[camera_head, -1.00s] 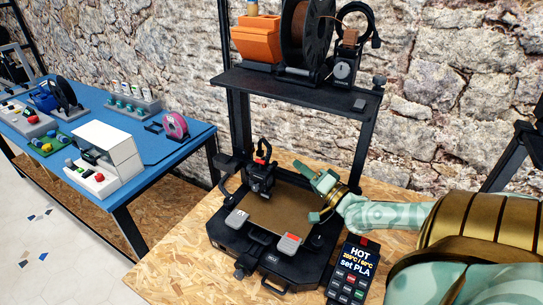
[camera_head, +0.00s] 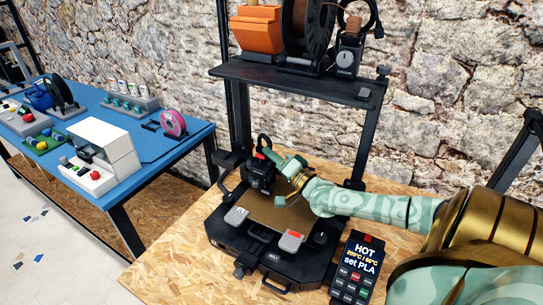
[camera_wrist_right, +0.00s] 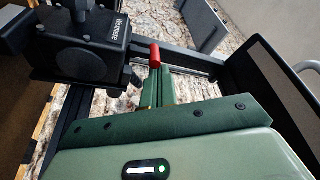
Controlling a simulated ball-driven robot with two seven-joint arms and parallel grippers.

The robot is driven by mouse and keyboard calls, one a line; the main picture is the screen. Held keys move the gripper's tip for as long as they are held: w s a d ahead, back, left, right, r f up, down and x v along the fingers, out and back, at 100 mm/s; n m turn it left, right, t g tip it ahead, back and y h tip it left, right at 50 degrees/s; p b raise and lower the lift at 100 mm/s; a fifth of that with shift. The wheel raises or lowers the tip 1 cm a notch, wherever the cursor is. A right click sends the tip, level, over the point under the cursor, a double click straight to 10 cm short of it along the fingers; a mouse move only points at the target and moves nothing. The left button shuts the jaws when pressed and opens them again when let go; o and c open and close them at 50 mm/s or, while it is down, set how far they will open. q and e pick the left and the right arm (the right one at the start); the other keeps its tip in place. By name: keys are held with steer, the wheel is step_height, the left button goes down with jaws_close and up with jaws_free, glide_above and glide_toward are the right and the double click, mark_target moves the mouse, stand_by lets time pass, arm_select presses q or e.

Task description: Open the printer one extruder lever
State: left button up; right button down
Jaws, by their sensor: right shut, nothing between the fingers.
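Printer one (camera_head: 272,255) stands on the wooden table, with its black extruder (camera_head: 259,175) at the left of its bed. The extruder's red lever (camera_head: 258,155) shows as a small red spot on top. My right gripper (camera_head: 279,159) is just right of the lever. In the right wrist view, the green fingers (camera_wrist_right: 158,88) are shut together and hold nothing. The red lever end (camera_wrist_right: 154,55) appears right beyond their tips, beside the black extruder block (camera_wrist_right: 92,45). I cannot tell whether the fingers touch it. My left gripper is out of view.
A shelf (camera_head: 300,84) above the printer carries an orange box (camera_head: 257,28) and a black spool (camera_head: 308,30). A handheld panel (camera_head: 356,266) reading HOT lies at the printer's right. A blue table (camera_head: 150,165) with other equipment stands at left.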

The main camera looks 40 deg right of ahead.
steer(key=shift+a+n+y, duration=0.3)
steer(key=shift+n+y, duration=0.1)
steer(key=shift+n, duration=0.7)
steer(key=shift+s+a+n+t, duration=0.15)
steer(key=shift+n+t, duration=0.15)
steer(key=shift+n, duration=0.4)
steer(key=n+y, duration=0.1)
steer(key=n, duration=0.1)
steer(key=a+n+y, duration=0.1)
steer(key=n, duration=0.2)
steer(key=shift+s+t, duration=0.1)
steer(key=shift+t, duration=0.2)
steer(key=shift+r+p, duration=0.3)
steer(key=shift+p, duration=0.2)
steer(key=s+d+p, duration=0.2)
steer(key=s+p, duration=0.1)
steer(key=s, duration=0.6)
steer(key=shift+d+y+p, duration=0.3)
steer(key=shift+d+p, duration=0.05)
steer(key=shift+p, duration=0.05)
